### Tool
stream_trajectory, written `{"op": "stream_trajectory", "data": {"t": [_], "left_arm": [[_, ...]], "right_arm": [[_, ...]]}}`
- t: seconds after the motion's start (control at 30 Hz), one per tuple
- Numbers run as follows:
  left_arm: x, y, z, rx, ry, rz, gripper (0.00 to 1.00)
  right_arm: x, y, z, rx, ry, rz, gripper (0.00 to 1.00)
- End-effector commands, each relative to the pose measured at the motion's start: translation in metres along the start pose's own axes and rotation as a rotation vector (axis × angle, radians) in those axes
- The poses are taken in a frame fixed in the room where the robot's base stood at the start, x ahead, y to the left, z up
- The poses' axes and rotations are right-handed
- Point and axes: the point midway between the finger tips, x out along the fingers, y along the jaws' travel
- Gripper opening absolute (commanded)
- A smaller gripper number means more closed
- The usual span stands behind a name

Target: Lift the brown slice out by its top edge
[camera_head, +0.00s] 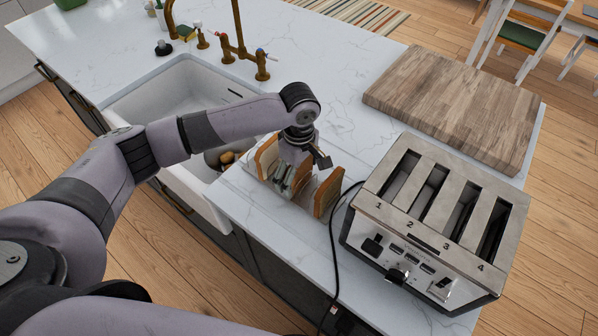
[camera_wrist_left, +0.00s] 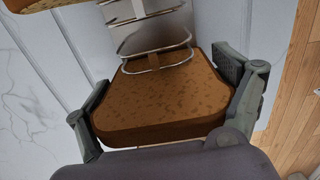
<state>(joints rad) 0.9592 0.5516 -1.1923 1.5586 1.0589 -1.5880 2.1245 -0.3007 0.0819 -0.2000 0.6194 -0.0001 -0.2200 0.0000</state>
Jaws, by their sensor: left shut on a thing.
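The brown slice (camera_wrist_left: 160,100) fills the middle of the left wrist view. The fingers of my left gripper (camera_wrist_left: 165,112) press on its two opposite side edges. In the head view my left gripper (camera_head: 294,172) points down over the wire rack, between two other bread slices, and hides most of the held slice. The rack's wire loops (camera_wrist_left: 157,52) show just beyond the slice in the wrist view. I cannot tell whether the slice is still seated in the rack. My right gripper is not in view.
One bread slice (camera_head: 267,156) stands left of the gripper and another (camera_head: 328,193) stands right. A four-slot toaster (camera_head: 430,215) is at right, with a black cable beside it. A wooden board (camera_head: 455,100) lies behind. A sink (camera_head: 185,95) is at left.

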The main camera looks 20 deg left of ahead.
Motion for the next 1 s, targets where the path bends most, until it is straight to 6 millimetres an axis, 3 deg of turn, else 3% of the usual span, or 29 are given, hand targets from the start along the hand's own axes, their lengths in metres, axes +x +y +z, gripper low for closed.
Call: {"op": "stream_trajectory", "data": {"t": [0.27, 0.47, 0.67, 1.0], "left_arm": [[-0.003, 0.000, 0.000, 0.000, 0.000, 0.001, 0.63], [-0.021, 0.001, 0.000, 0.000, 0.000, 0.004, 0.63], [-0.058, 0.002, 0.000, 0.000, 0.000, 0.006, 0.63], [-0.145, 0.001, 0.001, 0.002, -0.001, 0.006, 0.63]], "right_arm": [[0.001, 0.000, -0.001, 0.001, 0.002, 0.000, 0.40], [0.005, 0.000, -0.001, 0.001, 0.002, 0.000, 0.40], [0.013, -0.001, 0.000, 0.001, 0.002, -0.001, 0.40], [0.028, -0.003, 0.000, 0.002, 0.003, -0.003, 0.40]]}}
